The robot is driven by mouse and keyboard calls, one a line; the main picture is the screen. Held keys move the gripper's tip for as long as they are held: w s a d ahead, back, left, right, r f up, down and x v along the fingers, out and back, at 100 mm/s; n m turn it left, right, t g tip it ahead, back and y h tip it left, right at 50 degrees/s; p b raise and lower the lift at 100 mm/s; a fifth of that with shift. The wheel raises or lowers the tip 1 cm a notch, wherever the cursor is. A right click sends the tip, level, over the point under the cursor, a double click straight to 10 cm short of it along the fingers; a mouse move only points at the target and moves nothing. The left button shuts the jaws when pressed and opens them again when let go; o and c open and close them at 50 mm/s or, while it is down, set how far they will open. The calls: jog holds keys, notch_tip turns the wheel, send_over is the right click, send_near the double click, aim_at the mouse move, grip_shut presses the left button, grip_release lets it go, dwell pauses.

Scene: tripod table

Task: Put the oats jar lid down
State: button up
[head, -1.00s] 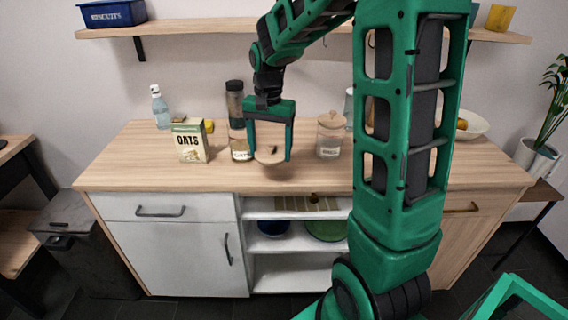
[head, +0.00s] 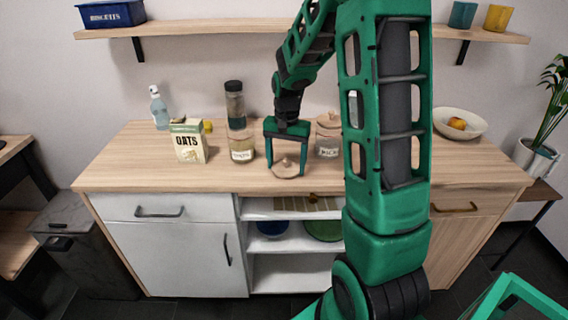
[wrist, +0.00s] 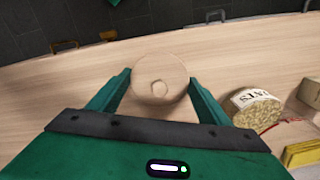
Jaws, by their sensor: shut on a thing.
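The oats jar lid (head: 287,170) is a round, light wooden disc with a small knob on top. My gripper (head: 286,165) has one finger on each side of it and is shut on its rim. In the wrist view the lid (wrist: 160,82) lies flat between the fingertips. It is at or just above the counter's front part; I cannot tell if it touches. The open oats jar (head: 242,148), labelled and filled with oats, stands left of my gripper. Its open top and label also show at the right of the wrist view (wrist: 257,108).
A lidded jar (head: 328,140) stands close behind and right of my gripper. The OATS box (head: 190,142), a bottle (head: 159,108) and a dark-capped container (head: 235,105) are to the left and back. The wooden counter (head: 130,170) is bare along its front. A bowl (head: 460,122) is at right.

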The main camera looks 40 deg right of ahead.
aim_at(286, 160)
jog(key=shift+f, duration=0.1)
jog(key=o, duration=1.1)
jog(key=shift+c, duration=0.2)
notch_tip(286, 160, up, 12)
jog(key=f, duration=0.1)
jog(key=s+a+n, duration=0.1)
jog(key=s+n, duration=0.1)
jog(key=s, duration=1.2)
jog(key=s+a+f+n, duration=0.1)
jog(key=s+n, duration=0.1)
jog(key=s, duration=1.2)
jog(key=shift+s+a, duration=0.25)
jog(key=shift+a, duration=0.1)
jog(key=shift+f, duration=0.1)
